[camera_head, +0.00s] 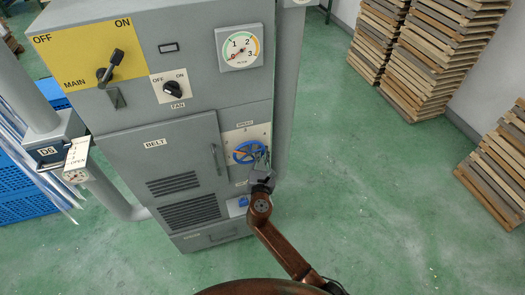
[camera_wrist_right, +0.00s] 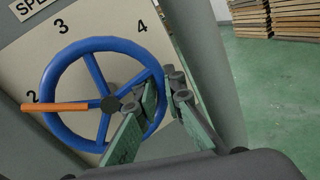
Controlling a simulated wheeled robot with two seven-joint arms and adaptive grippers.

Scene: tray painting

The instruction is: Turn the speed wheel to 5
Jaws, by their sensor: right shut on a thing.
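The blue speed wheel (camera_head: 240,157) is on the light panel at the lower right of the grey cabinet. In the right wrist view the wheel (camera_wrist_right: 53,70) shows its spokes, dark hub and an orange pointer (camera_wrist_right: 60,106). The pointer points left, at or just below the 2. The marks 3 and 4 show above the wheel; a 5 is not visible. My right gripper (camera_wrist_right: 160,112) is shut on the right side of the wheel rim, one green-padded finger on each side; it also shows in the head view (camera_head: 261,165). My left gripper is not in view.
The cabinet carries a MAIN lever (camera_head: 112,65), a FAN knob (camera_head: 173,90), a gauge (camera_head: 240,47) and a BELT door (camera_head: 150,155). A grey pipe (camera_head: 285,85) runs beside the panel. Stacked wooden trays (camera_head: 430,50) stand at right; the green floor between is clear.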

